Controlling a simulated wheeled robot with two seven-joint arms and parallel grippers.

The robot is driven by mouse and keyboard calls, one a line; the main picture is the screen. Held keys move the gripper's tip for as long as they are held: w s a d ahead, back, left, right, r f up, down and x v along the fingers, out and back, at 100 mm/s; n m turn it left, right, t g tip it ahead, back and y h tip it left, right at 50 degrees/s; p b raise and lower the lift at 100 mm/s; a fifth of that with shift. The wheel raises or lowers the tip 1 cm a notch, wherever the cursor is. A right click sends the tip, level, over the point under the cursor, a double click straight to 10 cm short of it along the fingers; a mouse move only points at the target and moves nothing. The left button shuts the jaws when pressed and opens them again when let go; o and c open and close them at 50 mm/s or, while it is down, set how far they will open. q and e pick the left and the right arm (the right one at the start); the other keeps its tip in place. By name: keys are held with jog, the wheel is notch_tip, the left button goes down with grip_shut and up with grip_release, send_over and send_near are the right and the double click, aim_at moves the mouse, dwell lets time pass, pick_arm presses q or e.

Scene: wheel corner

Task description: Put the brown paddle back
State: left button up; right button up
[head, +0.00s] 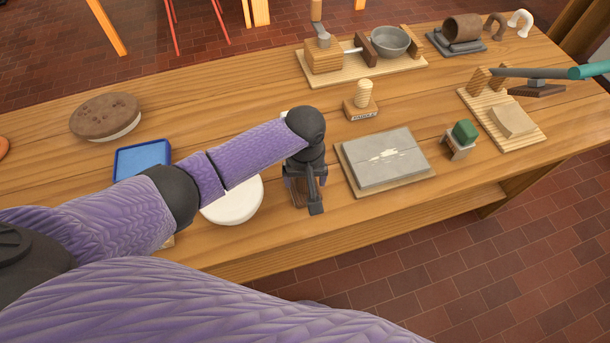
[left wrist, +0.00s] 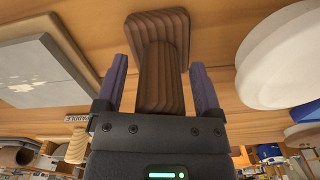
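The brown paddle (left wrist: 160,85) is dark ridged wood, with a narrow stem and a wider end that meets the tabletop in the left wrist view. In the head view, a little of the brown paddle (head: 298,193) shows under my left gripper (head: 305,198), which mostly hides it. In the left wrist view my left gripper (left wrist: 160,82) is open, its two purple fingers on either side of the stem with small gaps. A small wooden stand (head: 360,110) with a label that seems to read PADDLE bears a pale ridged piece. My right gripper is not in view.
A grey slab on a board (head: 386,158) is right of my left gripper, and a white round disc (head: 234,202) left of it. A blue tray (head: 142,158) and brown round cake-like piece (head: 105,115) are further left. A bowl (head: 390,41) stands behind. The table's front edge is close.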

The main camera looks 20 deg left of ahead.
pick_arm(q)
notch_tip(320, 180, up, 12)
jog(key=p, duration=0.5)
jog(key=shift+r, duration=0.2)
